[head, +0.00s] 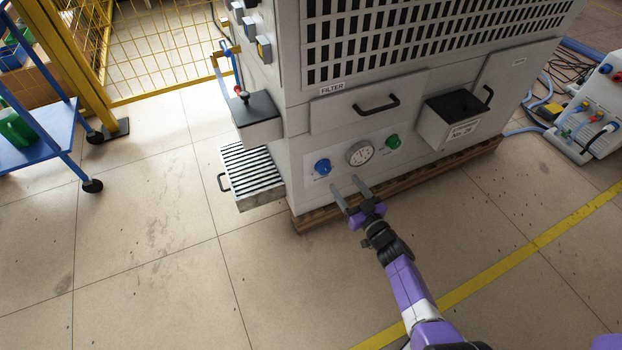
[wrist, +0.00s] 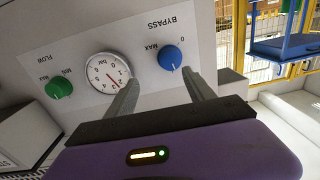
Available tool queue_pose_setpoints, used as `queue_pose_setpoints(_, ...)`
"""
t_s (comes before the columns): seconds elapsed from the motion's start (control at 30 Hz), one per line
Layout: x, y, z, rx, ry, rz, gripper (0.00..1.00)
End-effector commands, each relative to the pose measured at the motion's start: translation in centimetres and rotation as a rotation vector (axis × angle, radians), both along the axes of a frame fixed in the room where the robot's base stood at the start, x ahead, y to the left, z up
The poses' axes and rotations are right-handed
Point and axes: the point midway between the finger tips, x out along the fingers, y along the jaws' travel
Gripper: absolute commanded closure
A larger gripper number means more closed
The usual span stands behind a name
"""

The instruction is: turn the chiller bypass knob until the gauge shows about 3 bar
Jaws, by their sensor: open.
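The blue bypass knob (head: 322,166) is on the front panel of the white cabinet, left of the round gauge (head: 360,153). In the wrist view, which is upside down, the blue knob (wrist: 171,58) sits under the BYPASS label, its white mark pointing down. The gauge (wrist: 108,72) has a red needle pointing to the lower right there; its exact reading is too small to tell. My gripper (head: 345,184) is open and empty, in front of the panel just below the knob and gauge. Its fingers (wrist: 160,78) are apart from the knob.
A green FLOW knob (head: 392,141) is right of the gauge. A black-lined box (head: 449,128) sticks out at the right, and a slatted tray (head: 250,171) at the left. A wooden pallet (head: 420,173) lies under the cabinet. The floor in front is clear.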

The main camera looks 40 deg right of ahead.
Motion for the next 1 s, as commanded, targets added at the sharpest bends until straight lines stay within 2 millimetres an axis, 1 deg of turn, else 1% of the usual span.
queue_pose_setpoints(0.03,-0.3,1.2,-1.2,0.038,0.008,0.028,0.38)
queue_pose_setpoints(0.13,-0.1,1.6,-0.7,0.072,-0.016,0.047,0.38)
queue_pose_setpoints(0.27,0.6,1.4,-0.9,0.084,-0.021,0.046,0.38)
queue_pose_setpoints(0.6,4.9,0.6,-1.1,0.082,-0.022,0.047,0.38)
queue_pose_setpoints(0.7,5.9,0.4,-1.1,0.082,-0.022,0.045,0.38)
queue_pose_setpoints(0.8,6.7,0.3,-1.0,0.082,-0.02,0.046,0.38)
queue_pose_setpoints(1.0,7.4,0.1,-0.7,0.085,-0.02,0.044,0.38)
